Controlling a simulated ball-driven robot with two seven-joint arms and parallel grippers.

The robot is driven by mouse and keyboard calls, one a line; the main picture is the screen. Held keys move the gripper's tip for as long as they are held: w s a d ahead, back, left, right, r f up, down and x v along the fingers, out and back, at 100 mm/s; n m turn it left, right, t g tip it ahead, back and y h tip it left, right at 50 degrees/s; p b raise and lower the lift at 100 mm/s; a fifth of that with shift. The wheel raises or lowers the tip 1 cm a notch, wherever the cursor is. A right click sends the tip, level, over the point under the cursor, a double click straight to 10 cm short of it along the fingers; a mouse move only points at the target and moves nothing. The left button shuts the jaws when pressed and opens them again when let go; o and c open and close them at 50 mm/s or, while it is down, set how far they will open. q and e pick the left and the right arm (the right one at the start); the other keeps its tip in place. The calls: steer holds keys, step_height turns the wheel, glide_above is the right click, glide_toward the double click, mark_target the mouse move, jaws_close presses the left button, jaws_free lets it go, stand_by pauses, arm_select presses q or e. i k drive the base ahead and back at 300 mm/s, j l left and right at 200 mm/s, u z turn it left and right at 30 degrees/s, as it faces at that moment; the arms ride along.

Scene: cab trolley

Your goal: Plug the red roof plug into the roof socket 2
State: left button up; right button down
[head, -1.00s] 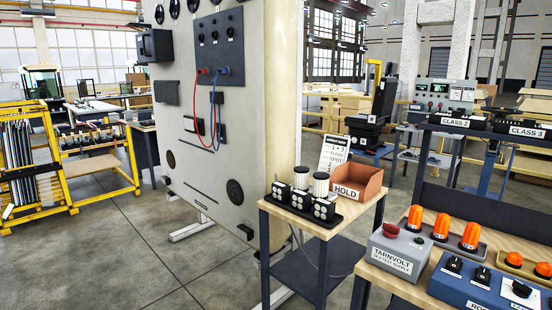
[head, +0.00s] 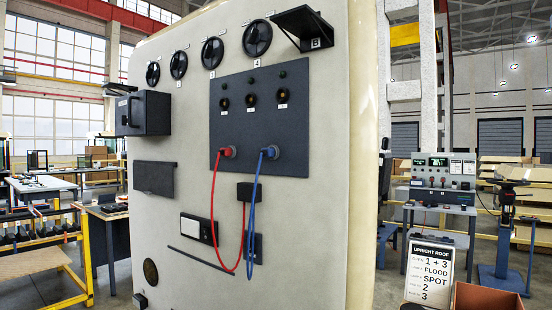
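The red roof plug (head: 228,152) sits in the lower left of the dark panel (head: 298,140) on the upright pale roof. Its red cable hangs in a loop to a small dark box (head: 246,191). A blue plug (head: 269,152) sits beside it on the right, with a blue cable. Above them are three round dark fittings with small white labels too small to read surely; the middle one (head: 252,99) may be roof socket 2. It looks empty. Neither of my grippers is in view.
Several black round covers (head: 257,39) line the roof's top, with a shelf-like flap (head: 302,27) marked B. A dark box (head: 144,113) juts out at left. A sign (head: 429,268) and a brown bin (head: 487,297) stand at lower right.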

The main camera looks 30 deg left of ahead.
mark_target(224, 152)
steer(key=j+z, duration=0.15)
steer(key=j, duration=0.3)
steer(key=j+z, duration=0.15)
steer(key=j, duration=0.3)
steer(key=j+z, duration=0.15)
steer(key=j, duration=0.3)
steer(key=j+z, duration=0.1)
steer(key=j, duration=0.35)
steer(key=k+j+z, duration=0.15)
steer(key=j, duration=0.3)
steer(key=j+z, duration=0.15)
steer(key=j, duration=0.3)
steer(key=k+j+z, duration=0.15)
steer(key=j, duration=0.25)
steer(key=k+j+z, duration=0.15)
steer(key=j, duration=0.25)
steer(key=i+j, duration=0.05)
